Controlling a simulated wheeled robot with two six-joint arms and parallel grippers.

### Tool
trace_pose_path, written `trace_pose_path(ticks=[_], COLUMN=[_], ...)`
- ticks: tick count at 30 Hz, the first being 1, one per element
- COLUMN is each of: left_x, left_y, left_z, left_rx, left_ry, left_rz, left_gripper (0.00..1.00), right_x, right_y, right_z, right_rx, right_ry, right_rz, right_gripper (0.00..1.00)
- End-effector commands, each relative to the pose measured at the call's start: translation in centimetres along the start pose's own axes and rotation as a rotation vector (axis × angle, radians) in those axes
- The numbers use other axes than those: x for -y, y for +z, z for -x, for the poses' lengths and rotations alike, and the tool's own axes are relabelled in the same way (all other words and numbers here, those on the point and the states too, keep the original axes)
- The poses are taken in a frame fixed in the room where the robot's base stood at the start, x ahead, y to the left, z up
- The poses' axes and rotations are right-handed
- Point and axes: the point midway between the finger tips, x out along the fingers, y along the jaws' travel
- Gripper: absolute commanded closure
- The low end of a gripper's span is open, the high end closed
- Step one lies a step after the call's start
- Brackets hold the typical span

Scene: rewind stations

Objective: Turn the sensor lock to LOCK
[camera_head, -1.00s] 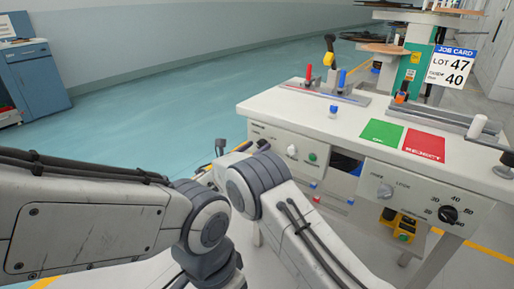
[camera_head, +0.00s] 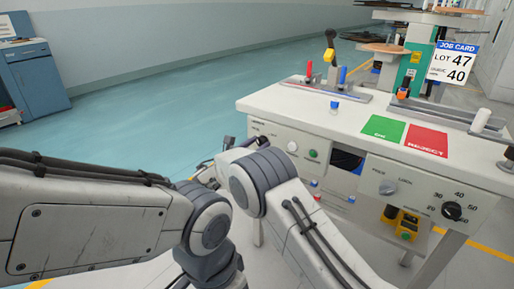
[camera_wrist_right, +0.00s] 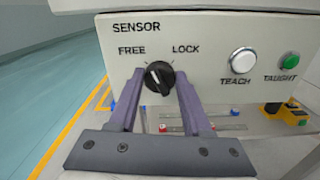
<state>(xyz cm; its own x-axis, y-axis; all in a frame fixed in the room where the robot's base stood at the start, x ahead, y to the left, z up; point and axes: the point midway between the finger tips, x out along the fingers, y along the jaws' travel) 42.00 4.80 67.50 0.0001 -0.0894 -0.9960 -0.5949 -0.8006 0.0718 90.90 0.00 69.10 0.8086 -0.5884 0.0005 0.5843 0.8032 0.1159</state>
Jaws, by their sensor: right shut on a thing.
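The sensor lock is a black round knob (camera_wrist_right: 158,77) with a white mark, on the white front panel under the word SENSOR in the right wrist view. Its mark points up and left, toward FREE; LOCK is printed to the upper right. My right gripper (camera_wrist_right: 159,88) has its two purple-grey fingers on either side of the knob and is shut on it. In the head view my right arm hides the knob, and the gripper shows only in small part. My left arm enters from the left there, but its gripper is not visible.
Right of the knob are a white TEACH button (camera_wrist_right: 243,61) and a green TAUGHT lamp (camera_wrist_right: 289,62). The bench top (camera_head: 290,105) holds a green pad (camera_head: 384,128) and a red REJECT pad (camera_head: 426,140). Open floor lies left of the bench.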

Motion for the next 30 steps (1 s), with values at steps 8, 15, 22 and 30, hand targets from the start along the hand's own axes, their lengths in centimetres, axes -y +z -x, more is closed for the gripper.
trace_pose_path(ticks=[8, 15, 22, 30], left_x=[0.2, 0.3, 0.5, 0.7], left_y=[0.1, 0.2, 0.4, 0.6], left_z=[-2.4, -4.7, -7.2, -10.3], left_rx=[0.000, 0.000, 0.000, 0.000], left_ry=[0.000, 0.000, 0.000, 0.000], left_rz=[0.000, 0.000, 0.000, 0.000], left_gripper=[0.42, 0.42, 0.42, 0.42], right_x=[0.1, 0.2, 0.2, 0.3], right_y=[-0.5, -0.6, -0.7, -0.8], right_z=[0.0, 0.1, 0.1, 0.1], right_rx=[-0.001, -0.002, -0.002, -0.003], right_ry=[0.000, 0.001, 0.003, 0.003], right_rz=[-0.264, -0.492, -0.712, -0.954], right_gripper=[1.00, 1.00, 1.00, 1.00])
